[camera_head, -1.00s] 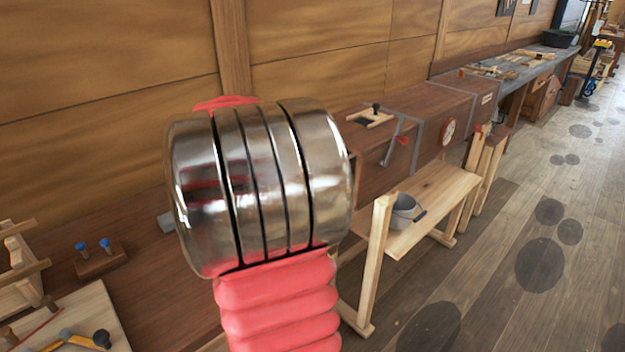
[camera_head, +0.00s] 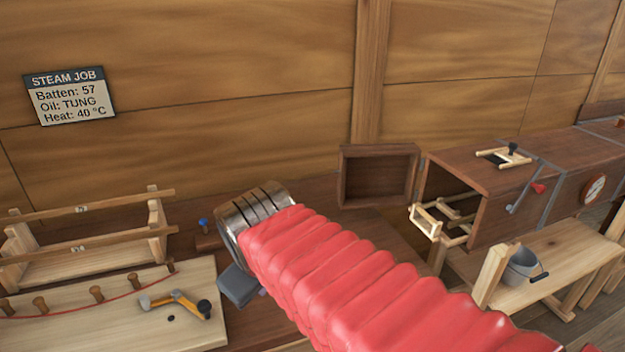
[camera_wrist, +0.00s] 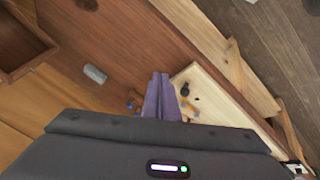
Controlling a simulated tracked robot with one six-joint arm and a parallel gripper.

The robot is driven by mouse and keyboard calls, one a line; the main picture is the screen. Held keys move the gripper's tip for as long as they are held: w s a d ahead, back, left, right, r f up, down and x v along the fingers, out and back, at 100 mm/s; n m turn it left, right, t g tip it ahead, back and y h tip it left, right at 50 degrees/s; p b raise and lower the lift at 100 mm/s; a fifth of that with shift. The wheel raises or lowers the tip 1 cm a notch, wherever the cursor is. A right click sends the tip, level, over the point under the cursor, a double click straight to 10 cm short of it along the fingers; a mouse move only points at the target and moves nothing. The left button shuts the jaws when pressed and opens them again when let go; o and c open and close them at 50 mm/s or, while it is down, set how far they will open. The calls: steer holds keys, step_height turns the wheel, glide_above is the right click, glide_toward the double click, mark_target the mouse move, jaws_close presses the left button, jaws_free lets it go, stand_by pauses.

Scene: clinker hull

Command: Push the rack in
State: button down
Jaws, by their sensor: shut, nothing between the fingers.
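The rack (camera_head: 432,222) is a pale wooden frame partly sticking out of the open left end of the dark brown steam box (camera_head: 490,205) in the head view. The box's hollow door (camera_head: 347,178) stands open to the left of that end, and a hollow brown piece (camera_wrist: 22,62), probably the same door, shows in the wrist view. My gripper (camera_head: 238,288) is to the left of the rack, low over the bench and well apart from it. Its purple fingers (camera_wrist: 160,82) are together and empty in the wrist view. The rack's inner part is hidden inside the box.
A pale board with pegs and a yellow-handled tool (camera_head: 175,303) lies at the left. A batten stand (camera_head: 90,265) is behind it.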

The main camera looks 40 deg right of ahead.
steer(key=s+a+f+m+y, duration=0.1)
steer(key=s+a, duration=0.3)
steer(key=a, duration=0.4)
steer(key=shift+s+a+f+m+t+y, duration=0.2)
steer(key=shift+a+m+t+y, duration=0.25)
steer(key=shift+y, duration=0.25)
